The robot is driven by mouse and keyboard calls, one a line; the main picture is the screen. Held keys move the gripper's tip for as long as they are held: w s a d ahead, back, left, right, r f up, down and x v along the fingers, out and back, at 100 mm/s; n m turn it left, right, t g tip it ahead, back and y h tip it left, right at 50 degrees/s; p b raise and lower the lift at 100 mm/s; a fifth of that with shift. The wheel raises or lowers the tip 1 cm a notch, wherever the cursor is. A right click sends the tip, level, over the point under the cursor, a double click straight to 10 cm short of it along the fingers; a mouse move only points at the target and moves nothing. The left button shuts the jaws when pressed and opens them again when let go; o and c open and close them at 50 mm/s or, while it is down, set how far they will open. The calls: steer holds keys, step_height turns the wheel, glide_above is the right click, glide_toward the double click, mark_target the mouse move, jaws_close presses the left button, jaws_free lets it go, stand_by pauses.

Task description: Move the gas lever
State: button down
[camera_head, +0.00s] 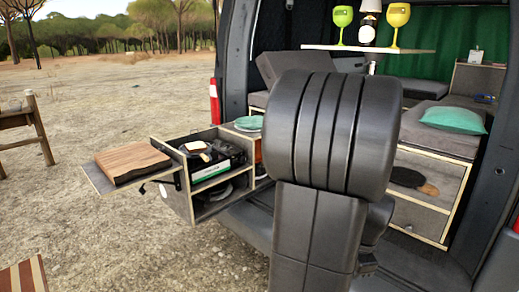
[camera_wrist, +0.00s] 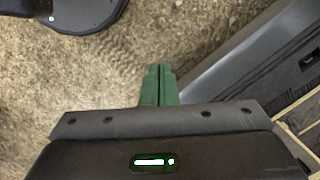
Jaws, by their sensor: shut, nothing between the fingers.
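My gripper (camera_wrist: 158,72) shows in the wrist view as two green fingers pressed together, with nothing between them. It is over the sandy ground, beside the van's grey edge. In the head view the gripper is hidden behind my own arm. A black camping stove (camera_head: 228,155) sits in the pull-out kitchen unit left of my arm, with a pan holding pale food on it. I cannot make out the gas lever in either view. My gripper appears apart from the stove.
A wooden board (camera_head: 130,162) lies on the unit's side shelf. A teal plate (camera_head: 248,123) is near the van opening. A wooden chair (camera_head: 28,125) stands far left. My arm blocks the middle. Open ground lies left.

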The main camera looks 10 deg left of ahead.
steer(key=w+d+r+m+p, duration=0.2)
steer(key=w+d+m+p, duration=0.1)
steer(key=d, duration=0.3)
steer(key=w+d+r+m+p, duration=0.2)
steer(key=d+m+p, duration=0.1)
steer(key=d+m, duration=0.3)
steer(key=shift+w+d, duration=0.4)
steer(key=shift+d, duration=0.25)
